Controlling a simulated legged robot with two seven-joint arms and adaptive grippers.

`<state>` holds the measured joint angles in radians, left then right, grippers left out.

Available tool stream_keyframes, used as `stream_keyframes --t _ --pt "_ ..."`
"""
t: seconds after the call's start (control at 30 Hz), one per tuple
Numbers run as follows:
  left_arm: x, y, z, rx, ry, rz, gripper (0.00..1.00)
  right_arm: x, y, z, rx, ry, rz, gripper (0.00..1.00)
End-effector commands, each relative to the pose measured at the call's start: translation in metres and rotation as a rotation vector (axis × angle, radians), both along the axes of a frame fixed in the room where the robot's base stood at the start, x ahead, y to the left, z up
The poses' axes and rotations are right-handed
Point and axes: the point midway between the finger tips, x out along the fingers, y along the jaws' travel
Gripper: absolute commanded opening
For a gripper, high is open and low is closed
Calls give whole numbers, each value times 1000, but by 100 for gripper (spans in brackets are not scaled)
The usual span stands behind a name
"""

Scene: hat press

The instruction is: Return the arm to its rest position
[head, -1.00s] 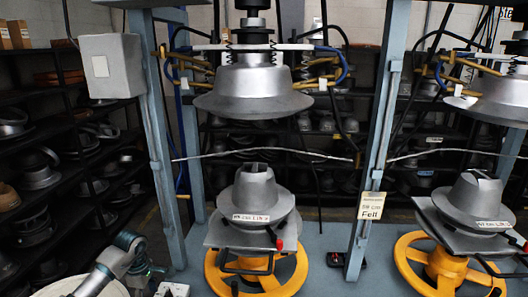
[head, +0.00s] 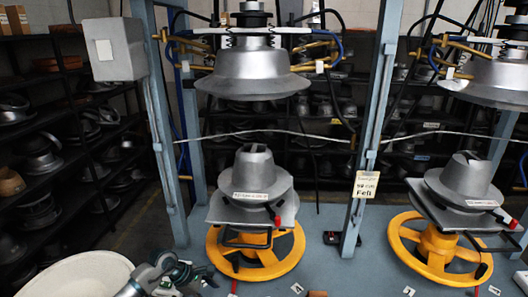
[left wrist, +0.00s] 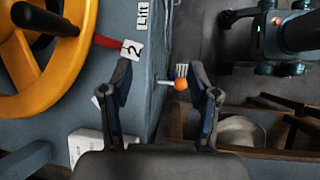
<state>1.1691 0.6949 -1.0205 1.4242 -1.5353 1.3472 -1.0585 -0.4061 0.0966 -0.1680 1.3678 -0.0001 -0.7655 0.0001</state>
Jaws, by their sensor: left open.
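My left gripper (head: 185,272) is at the bottom left of the head view, beside a white tub and in front of the press. In the left wrist view, its two fingers (left wrist: 162,72) stand wide apart, with nothing held between them. A small lever with an orange knob (left wrist: 181,85) shows beyond the gap, near the right finger, and looks apart from it. Most of my left arm is cut off by the lower edge of the head view. My right gripper does not show.
A hat press with a yellow handwheel (head: 225,265) and a silver lower form (head: 255,172) stands ahead. The upper form (head: 252,75) hangs above it. A second press (head: 440,245) is at the right. The white tub (head: 75,275) is close at lower left; shelves (head: 60,130) stand behind.

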Motion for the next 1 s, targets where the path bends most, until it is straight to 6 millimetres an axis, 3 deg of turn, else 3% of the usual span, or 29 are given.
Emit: stream_keyframes --t 0.1,0.2,0.3,0.37,0.47,0.57,0.67,0.7,0.83,1.0 --pt "-20 -78 -5 -298 42 51 60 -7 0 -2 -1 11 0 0" --pt "-44 -149 21 -704 157 190 60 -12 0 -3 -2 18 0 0" --pt "-55 -176 58 -1111 342 411 60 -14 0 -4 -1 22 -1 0" --pt "-54 -172 75 -1336 478 575 60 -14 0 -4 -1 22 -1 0" --pt "-48 -139 78 -1671 735 895 60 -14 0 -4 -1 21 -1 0" --pt "-48 -86 46 -1946 1008 1281 60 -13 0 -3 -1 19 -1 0" --pt "-69 -33 -14 -2141 1264 1714 60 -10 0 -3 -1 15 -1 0" --pt "-83 -17 -40 2126 -1309 -1830 60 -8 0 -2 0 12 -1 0" --pt "-146 20 -114 1632 -1119 -1749 60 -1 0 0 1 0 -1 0" --pt "-225 38 -168 1238 -925 -1664 60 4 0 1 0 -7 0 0"
